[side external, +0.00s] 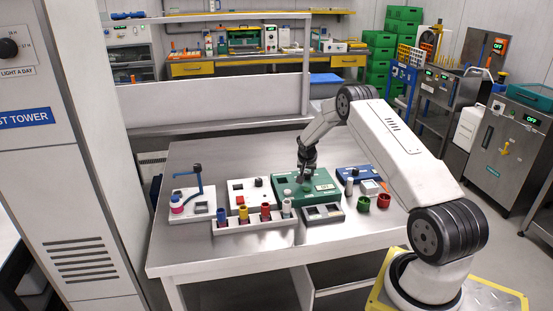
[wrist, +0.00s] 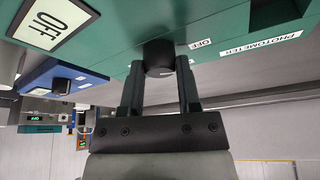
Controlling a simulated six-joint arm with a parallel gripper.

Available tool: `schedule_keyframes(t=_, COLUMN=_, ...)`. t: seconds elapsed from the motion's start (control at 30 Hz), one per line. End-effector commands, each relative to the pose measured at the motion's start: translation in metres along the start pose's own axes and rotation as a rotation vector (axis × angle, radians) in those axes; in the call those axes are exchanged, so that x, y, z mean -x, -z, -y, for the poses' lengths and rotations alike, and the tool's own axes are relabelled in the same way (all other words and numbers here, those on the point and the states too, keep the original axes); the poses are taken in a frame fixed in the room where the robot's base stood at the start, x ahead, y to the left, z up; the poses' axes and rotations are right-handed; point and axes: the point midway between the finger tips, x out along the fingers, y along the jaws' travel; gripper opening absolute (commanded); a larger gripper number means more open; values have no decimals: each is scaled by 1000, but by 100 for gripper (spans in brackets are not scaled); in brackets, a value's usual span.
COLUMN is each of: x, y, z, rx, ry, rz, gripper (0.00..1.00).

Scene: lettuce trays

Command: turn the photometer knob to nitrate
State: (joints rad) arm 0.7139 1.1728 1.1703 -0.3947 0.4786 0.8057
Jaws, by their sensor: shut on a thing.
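The photometer (side external: 325,190) is a green box on the steel table, and it fills the top of the wrist view (wrist: 225,25). Its dark round knob (wrist: 158,52) is between the fingertips of my gripper (wrist: 160,76), which is shut on it from both sides. A small OFF label (wrist: 200,43) sits just right of the knob in the wrist view. The photometer's display (wrist: 52,22) reads OFF. In the side view my gripper (side external: 306,177) is down at the photometer's top and hides the knob. No nitrate label can be read.
A white rack (side external: 253,228) with several coloured-cap vials stands front left. A white device with a knob (side external: 236,186) is close on the left. The table's front is clear.

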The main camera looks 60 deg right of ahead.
Motion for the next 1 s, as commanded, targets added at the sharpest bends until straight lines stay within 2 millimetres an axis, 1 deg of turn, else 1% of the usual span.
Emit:
schedule_keyframes(t=0.27, x=0, y=0, z=1, rx=-80, ry=-35, rz=1, gripper=0)
schedule_keyframes(t=0.47, x=-1, y=0, z=1, rx=-186, ry=-79, rz=0, gripper=0)
schedule_keyframes(t=0.67, x=-1, y=0, z=2, rx=-330, ry=-138, rz=-1, gripper=0)
schedule_keyframes(t=1.0, x=-1, y=0, z=3, rx=-627, ry=-261, rz=-1, gripper=0)
